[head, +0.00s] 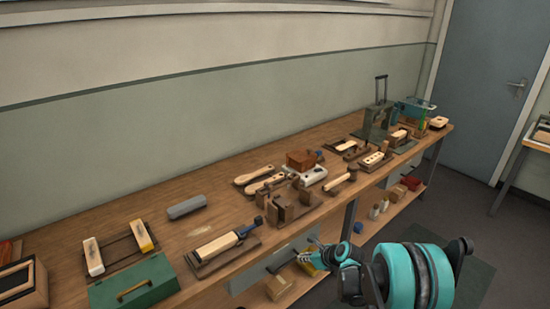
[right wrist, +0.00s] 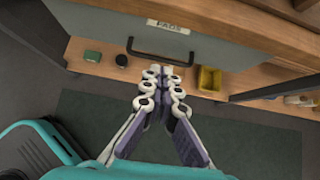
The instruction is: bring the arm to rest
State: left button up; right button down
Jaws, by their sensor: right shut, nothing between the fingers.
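My right gripper (head: 322,256) is in front of the workbench (head: 185,247), below the level of its top and clear of the tools. In the right wrist view the right gripper (right wrist: 163,72) has its fingertips together and nothing between them. Behind the fingertips in that view is a grey drawer front (right wrist: 205,48) with a dark handle (right wrist: 160,52) and a paper label. I cannot tell whether the fingertips touch the handle. My left gripper is not in view.
The bench top holds a green box (head: 133,287), a grey block (head: 187,206), wooden brush bodies and several fixtures. A lower shelf (head: 282,292) carries small boxes, including a yellow bin (right wrist: 209,79). A grey door (head: 491,85) stands at the back right. Open floor lies beside the bench.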

jog(key=s+d+r+n+h, duration=0.1)
jog(key=s+r+n+h, duration=0.2)
jog(key=s+r+n, duration=1.25)
jog(key=s+d+r+n+h, duration=0.2)
jog(key=s+d+n, duration=0.1)
jog(key=s+n, duration=1)
jog(key=s, duration=0.4)
